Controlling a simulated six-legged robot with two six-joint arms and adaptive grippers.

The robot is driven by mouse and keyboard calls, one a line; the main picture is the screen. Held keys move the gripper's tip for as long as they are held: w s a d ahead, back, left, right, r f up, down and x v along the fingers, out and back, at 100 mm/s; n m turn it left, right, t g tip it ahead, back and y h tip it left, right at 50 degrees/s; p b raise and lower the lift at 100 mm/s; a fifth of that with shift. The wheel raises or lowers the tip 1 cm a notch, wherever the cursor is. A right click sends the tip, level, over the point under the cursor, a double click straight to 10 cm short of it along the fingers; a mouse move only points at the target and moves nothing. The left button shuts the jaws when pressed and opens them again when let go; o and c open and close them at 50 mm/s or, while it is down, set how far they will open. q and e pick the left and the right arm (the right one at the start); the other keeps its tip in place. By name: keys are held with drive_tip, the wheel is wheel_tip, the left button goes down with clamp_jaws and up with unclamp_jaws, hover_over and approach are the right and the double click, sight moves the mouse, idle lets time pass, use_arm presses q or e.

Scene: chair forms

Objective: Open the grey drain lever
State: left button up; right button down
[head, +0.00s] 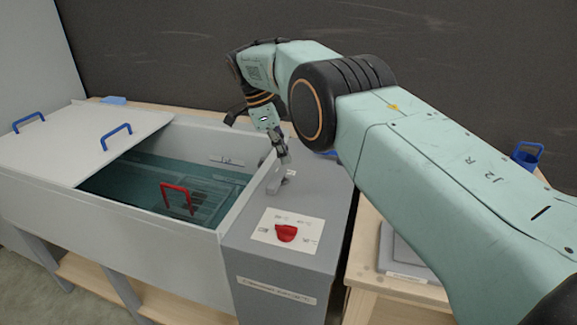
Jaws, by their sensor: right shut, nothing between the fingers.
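The grey drain lever (274,183) appears as a small grey piece on the top of the grey cabinet at the tank's right end, near a small white label. My right gripper (282,155) reaches down from above, just behind and over the lever. Its fingers are shut with nothing held. They overlap the lever's upper part in the picture, and I cannot tell whether they touch it. The gripper and lever are similar in colour, so the lever's exact angle is hard to read. My left gripper is not in view.
A red knob (286,233) on a white plate sits in front of the lever. The open tank (228,227) holds dark liquid and a red handle (177,197). A white lid (70,145) with blue handles covers its left part. A wooden table (368,262) stands right.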

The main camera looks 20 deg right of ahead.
drive_tip(key=shift+a+r, duration=0.1)
drive_tip(key=shift+r, duration=0.55)
drive_tip(key=shift+w+f, duration=0.1)
